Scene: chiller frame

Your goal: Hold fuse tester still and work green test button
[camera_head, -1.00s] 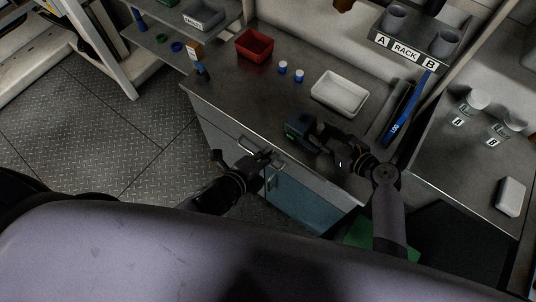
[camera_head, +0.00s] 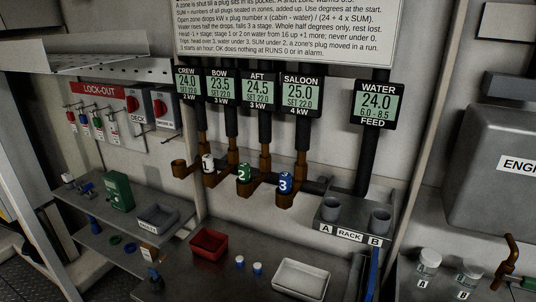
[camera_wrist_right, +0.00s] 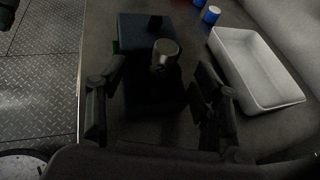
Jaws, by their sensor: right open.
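A dark box-shaped device, which looks like the fuse tester (camera_wrist_right: 138,85), lies on the counter in the right wrist view. A grey round knob or post (camera_wrist_right: 165,55) stands up from it. A small green patch (camera_wrist_right: 115,47) shows at its left edge; I cannot tell if it is the test button. My right gripper (camera_wrist_right: 157,75) is open, with one finger on each side of the device. I cannot tell whether the fingers touch it. The head view shows neither gripper. A dark shape at the wrist view's top left corner is too cut off to name.
A white tray (camera_wrist_right: 242,85) lies close to the right finger, with blue-and-white caps (camera_wrist_right: 211,15) beyond. The head view shows a red bin (camera_head: 208,243), the A/B rack (camera_head: 340,230), numbered plugs below the wall displays, and a green device (camera_head: 118,190) on the left shelf.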

